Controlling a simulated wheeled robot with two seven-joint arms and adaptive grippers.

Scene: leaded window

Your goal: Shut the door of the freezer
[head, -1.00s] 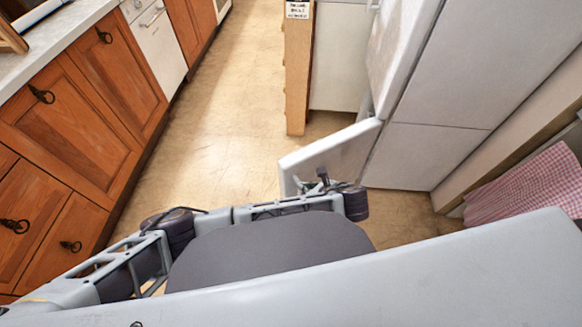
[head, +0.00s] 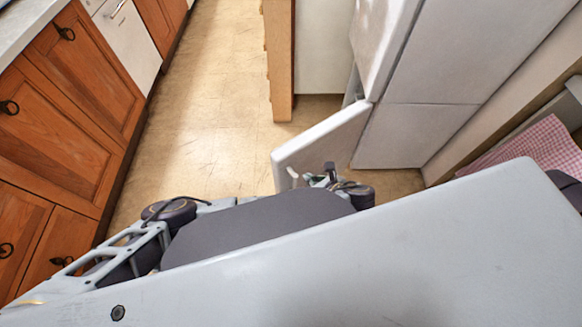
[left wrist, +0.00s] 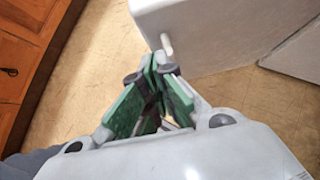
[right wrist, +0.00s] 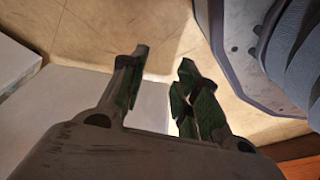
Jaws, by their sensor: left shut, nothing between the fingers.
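The freezer door (head: 325,140) is the low white door. It stands open, sticking out to the left from the tall pale fridge-freezer (head: 440,60). In the left wrist view the door (left wrist: 215,30) fills the top, with a small pale peg-like part (left wrist: 167,43) at its near edge. My left gripper (left wrist: 152,62) is shut and empty, its tips close to that part; I cannot tell if they touch. In the head view the left gripper (head: 325,176) is at the door's near lower end, partly hidden by my arm. My right gripper (right wrist: 165,58) is open and empty over the floor.
Wooden cabinets (head: 75,95) with dark handles line the left. A wood-edged unit (head: 281,60) stands at the back middle. A pink checked cloth (head: 535,145) is at the right. Tan floor (head: 200,110) lies clear between cabinets and freezer.

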